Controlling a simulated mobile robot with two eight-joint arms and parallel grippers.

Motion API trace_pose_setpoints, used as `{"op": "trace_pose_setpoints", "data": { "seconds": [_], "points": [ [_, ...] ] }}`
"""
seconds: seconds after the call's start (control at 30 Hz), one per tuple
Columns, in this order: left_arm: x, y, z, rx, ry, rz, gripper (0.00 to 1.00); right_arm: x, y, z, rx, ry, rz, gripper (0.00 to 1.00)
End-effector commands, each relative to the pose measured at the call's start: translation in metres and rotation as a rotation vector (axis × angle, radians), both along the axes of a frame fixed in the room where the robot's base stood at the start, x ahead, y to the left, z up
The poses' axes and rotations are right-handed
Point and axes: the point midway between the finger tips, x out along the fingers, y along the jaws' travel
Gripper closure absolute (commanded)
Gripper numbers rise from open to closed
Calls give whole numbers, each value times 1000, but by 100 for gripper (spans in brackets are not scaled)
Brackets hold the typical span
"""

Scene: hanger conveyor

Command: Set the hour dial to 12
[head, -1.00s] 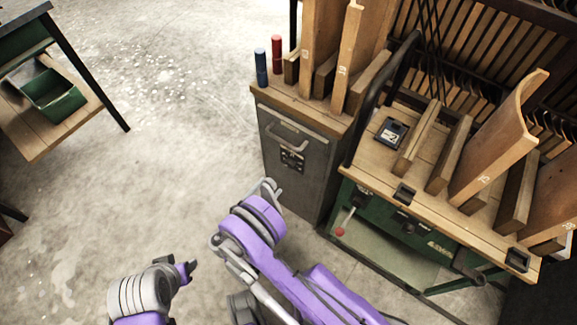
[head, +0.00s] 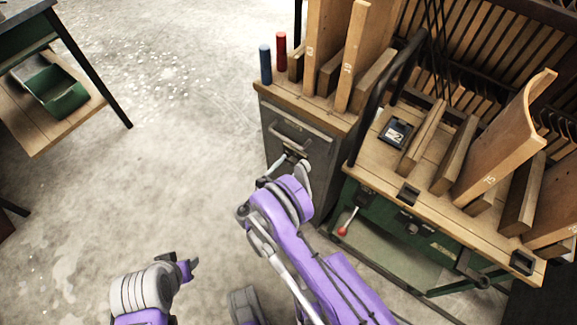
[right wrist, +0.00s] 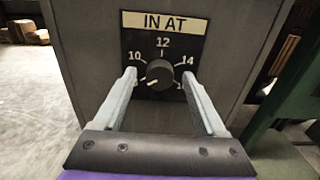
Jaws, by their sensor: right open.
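The hour dial (right wrist: 160,74) is a round black knob on a black plate under an "IN AT" label (right wrist: 165,22). Its white mark points to the lower left. The numbers 10, 12 and 14 show around it, with 12 at the top; the lower numbers are partly hidden by my fingers. My right gripper (right wrist: 159,77) is open, its fingers on either side of the knob in the picture; I cannot tell if they touch it. In the head view my right gripper (head: 290,167) covers most of the dial plate. My left gripper (head: 190,268) is low at the left, its jaws unclear.
The dial is on a grey cabinet (head: 277,128) with a bar handle (head: 288,138). Red and blue cylinders (head: 265,64) stand on its top. A green bench (head: 375,212) with a red-knobbed lever (head: 343,231) is close on the right.

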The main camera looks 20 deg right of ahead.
Motion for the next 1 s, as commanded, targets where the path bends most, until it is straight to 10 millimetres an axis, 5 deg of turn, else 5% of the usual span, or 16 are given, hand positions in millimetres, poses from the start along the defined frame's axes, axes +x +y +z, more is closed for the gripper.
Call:
{"op": "trace_pose_setpoints", "data": {
  "seconds": [0.1,0.5,1.0],
  "points": [
    [0,0,0,0,0,0,54,0,0,0,0,0,0,26],
    [0,0,0,0,0,0,54,0,0,0,0,0,0,98],
    [1,0,-8,0,3,0,54,0,0,-1,58,-73,-1,100]
  ]
}}
